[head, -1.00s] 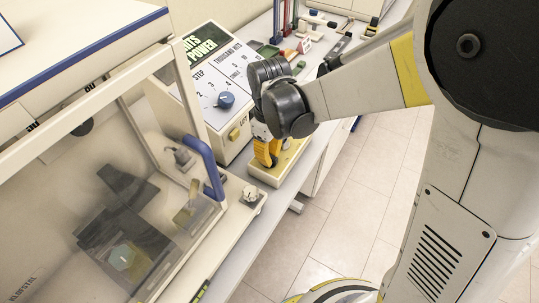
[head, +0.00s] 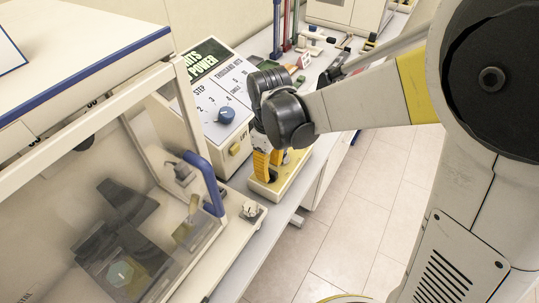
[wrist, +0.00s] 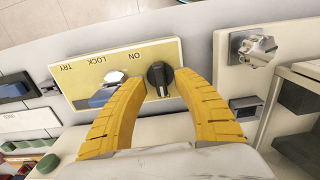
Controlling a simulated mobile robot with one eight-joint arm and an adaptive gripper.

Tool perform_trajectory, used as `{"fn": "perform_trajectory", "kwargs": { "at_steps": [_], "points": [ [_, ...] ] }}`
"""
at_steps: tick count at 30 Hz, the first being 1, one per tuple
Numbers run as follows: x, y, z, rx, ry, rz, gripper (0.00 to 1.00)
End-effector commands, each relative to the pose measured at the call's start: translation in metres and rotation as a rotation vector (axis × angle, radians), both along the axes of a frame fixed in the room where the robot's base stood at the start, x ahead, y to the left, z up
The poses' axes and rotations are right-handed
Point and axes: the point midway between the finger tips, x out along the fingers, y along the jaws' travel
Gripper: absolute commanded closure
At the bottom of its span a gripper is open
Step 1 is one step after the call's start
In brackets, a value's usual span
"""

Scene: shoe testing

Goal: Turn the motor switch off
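A yellow panel (wrist: 66,80) with the words ON, LOCK and TRY shows in the wrist view. It carries a black rotary knob (wrist: 158,74) near the word ON and a silver hasp-like piece (wrist: 108,88) beside it. I take the black knob to be the motor switch. My gripper (wrist: 160,79) is open, with one yellow finger on either side of the knob and visible gaps. I cannot tell the height of the fingertips above the panel. In the head view my gripper (head: 267,166) is over the pale yellow box (head: 296,178), and the knob is hidden.
A clear-fronted cabinet with a blue handle (head: 204,183) is nearer. A silver knob (wrist: 256,48) sits right of the panel. Floor (head: 360,200) is free on the right.

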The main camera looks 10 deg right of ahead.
Motion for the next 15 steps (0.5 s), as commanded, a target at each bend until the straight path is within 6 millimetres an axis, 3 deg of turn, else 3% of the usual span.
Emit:
{"fn": "perform_trajectory", "kwargs": {
  "at_steps": [9,15],
  "points": [
    [-0.001,0.000,0.069,0.000,0.000,0.000,0.64],
    [-0.001,0.000,0.099,0.000,0.000,0.000,0.64]
  ]
}}
